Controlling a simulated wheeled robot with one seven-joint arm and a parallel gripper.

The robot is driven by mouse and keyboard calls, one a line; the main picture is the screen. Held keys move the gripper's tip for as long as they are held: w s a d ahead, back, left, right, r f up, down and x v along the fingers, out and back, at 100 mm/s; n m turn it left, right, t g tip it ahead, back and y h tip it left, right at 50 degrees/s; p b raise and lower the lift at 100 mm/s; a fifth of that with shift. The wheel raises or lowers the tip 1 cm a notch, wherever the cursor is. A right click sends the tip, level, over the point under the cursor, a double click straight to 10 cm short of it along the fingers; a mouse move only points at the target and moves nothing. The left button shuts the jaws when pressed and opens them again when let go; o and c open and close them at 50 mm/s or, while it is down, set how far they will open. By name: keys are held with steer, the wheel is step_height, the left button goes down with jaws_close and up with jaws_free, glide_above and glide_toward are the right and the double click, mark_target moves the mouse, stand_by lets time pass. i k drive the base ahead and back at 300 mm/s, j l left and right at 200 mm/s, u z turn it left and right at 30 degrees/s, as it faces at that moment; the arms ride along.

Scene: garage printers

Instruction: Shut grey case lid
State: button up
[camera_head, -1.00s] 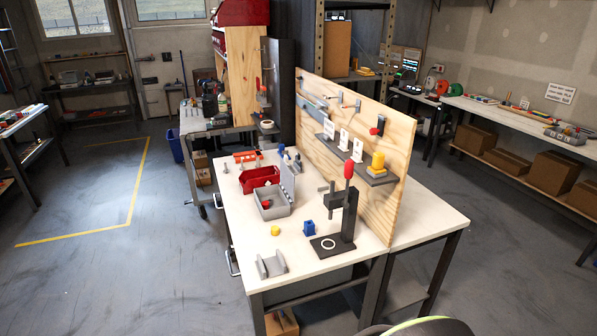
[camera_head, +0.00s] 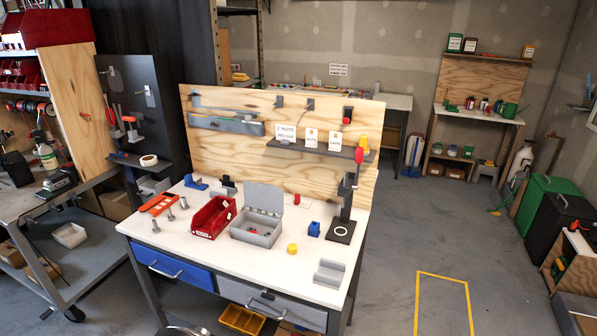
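The grey case (camera_head: 256,231) sits on the white workbench, right of a red bin. Its lid (camera_head: 264,197) stands open, roughly upright at the back edge of the case. A few small parts, some of them red or green, lie inside the case. My gripper is not in view.
The red bin (camera_head: 213,217) stands close to the case's left side. A yellow part (camera_head: 292,249), a blue block (camera_head: 314,229), a grey holder (camera_head: 329,273) and a black press (camera_head: 343,215) stand to its right. A wooden pegboard (camera_head: 225,142) rises behind. Floor at right is open.

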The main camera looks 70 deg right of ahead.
mark_target(267, 197)
steer(key=i+l+z, duration=0.1)
steer(key=i+z, duration=0.75)
steer(key=i+j+z, duration=0.2)
steer(key=z, duration=0.25)
steer(key=i, duration=0.1)
